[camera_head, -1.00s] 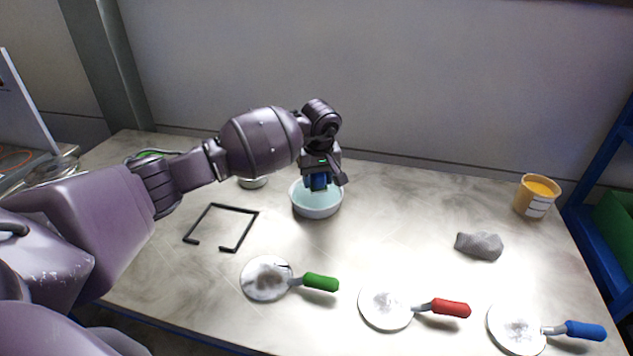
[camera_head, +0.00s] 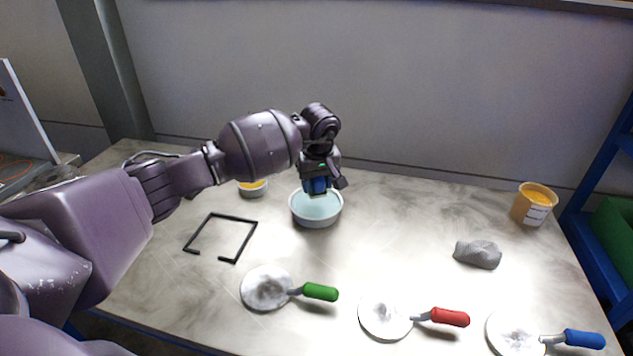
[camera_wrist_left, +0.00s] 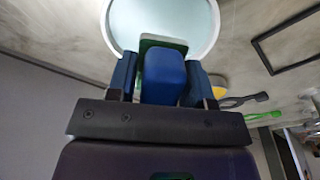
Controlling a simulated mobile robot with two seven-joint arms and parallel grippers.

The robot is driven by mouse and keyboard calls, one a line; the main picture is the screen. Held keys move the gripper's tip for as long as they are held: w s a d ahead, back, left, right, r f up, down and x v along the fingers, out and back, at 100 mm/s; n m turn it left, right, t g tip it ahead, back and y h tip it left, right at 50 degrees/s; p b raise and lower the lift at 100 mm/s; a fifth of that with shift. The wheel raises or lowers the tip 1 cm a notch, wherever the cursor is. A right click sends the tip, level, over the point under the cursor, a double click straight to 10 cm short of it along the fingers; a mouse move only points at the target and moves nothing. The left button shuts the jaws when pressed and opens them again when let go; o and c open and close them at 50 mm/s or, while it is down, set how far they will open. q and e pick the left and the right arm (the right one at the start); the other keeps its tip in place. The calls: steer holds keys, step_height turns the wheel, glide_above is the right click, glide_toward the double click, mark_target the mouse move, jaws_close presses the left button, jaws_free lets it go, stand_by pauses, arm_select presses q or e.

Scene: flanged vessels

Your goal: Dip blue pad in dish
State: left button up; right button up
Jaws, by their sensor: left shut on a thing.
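The blue pad (camera_head: 317,187) is a blue block with a green underside, seen in the left wrist view (camera_wrist_left: 163,75) between two fingers. My left gripper (camera_head: 319,181) is shut on it and points down over the back part of the dish. The dish (camera_head: 316,219) is a round, pale bowl with light blue-green contents, and its rim also shows in the left wrist view (camera_wrist_left: 205,22). The pad overlaps the dish in both views. I cannot tell whether its underside touches the contents. My right gripper is not in view.
A small bowl with yellow contents (camera_head: 253,189) stands left of the dish, under my left arm. A black open frame (camera_head: 234,217), a grey lump (camera_head: 478,254), an orange tub (camera_head: 534,204) and white discs with green (camera_head: 320,292), red (camera_head: 450,317) and blue (camera_head: 585,339) handles surround free table.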

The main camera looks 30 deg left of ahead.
arm_select(q)
steer(key=shift+r+p, duration=0.55)
steer(key=shift+r, duration=1.5)
steer(key=shift+f, duration=0.15)
